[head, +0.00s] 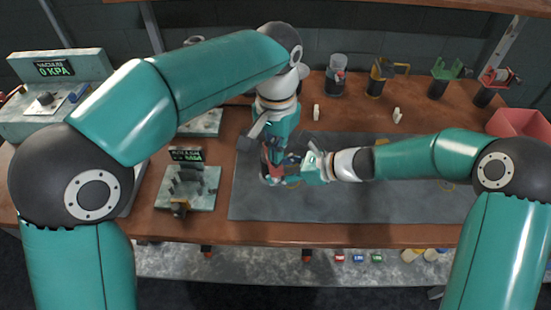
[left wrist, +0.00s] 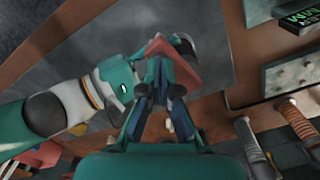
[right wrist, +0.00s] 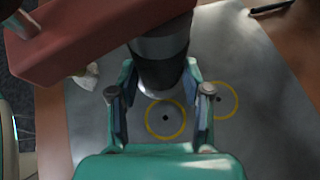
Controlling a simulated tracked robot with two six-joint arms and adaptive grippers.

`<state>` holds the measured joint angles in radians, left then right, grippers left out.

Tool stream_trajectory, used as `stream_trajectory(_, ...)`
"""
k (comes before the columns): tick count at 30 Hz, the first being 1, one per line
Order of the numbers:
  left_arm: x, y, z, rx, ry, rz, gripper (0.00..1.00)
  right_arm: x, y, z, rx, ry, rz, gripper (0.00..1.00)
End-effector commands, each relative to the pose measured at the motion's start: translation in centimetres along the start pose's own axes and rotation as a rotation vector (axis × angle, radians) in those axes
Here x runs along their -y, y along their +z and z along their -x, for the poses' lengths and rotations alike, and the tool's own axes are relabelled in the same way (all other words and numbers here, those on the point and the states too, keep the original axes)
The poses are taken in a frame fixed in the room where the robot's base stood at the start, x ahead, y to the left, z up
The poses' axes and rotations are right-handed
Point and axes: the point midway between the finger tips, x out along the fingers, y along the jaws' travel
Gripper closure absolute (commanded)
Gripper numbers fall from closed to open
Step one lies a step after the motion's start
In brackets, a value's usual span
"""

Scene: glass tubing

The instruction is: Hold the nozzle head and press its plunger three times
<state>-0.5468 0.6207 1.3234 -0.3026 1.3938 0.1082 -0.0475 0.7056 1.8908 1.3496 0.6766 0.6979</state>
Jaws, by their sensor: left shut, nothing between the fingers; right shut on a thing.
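The nozzle head is a dark cylinder (right wrist: 160,62) with a red arm-like top (right wrist: 85,35). In the head view its red part (head: 268,174) shows small and partly hidden between my grippers. My right gripper (right wrist: 160,100) is shut on the dark cylinder, with one finger on each side, above the grey mat. My left gripper (left wrist: 160,75) points down at the nozzle head from above, its fingers closed together with nothing between them. Its fingertips overlap the red part (left wrist: 172,55) in the left wrist view; I cannot tell whether they touch it. The plunger is not clearly seen.
The grey mat (head: 330,207) has yellow circles (right wrist: 222,99). Several other nozzle heads, including a yellow one (head: 378,78) and a red one (head: 492,85), stand along the back. A gauge fixture (head: 190,190) sits left of the mat. A red bin (head: 520,125) is at the right.

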Motion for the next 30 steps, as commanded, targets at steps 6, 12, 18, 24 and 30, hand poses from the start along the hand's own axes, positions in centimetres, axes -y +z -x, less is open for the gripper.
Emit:
stream_trajectory(6,0.0,0.0,-0.7,0.001,0.0,0.0,1.0,0.0,-0.1,0.0,-0.002,0.0,0.0,0.71)
stream_trajectory(12,0.0,0.0,-0.9,0.001,0.0,0.0,1.0,0.0,-0.1,0.0,-0.002,0.0,0.0,0.71)
stream_trajectory(18,0.0,0.0,-0.6,0.0,0.0,0.0,1.0,0.0,-0.1,0.0,-0.002,0.0,0.0,0.71)
stream_trajectory(24,0.0,0.0,0.3,-0.001,0.0,0.001,1.0,0.0,-0.1,0.0,-0.002,-0.001,0.0,0.71)
stream_trajectory(30,0.0,0.0,0.8,-0.001,0.0,0.001,1.0,0.0,-0.1,0.0,-0.002,-0.001,0.0,0.71)
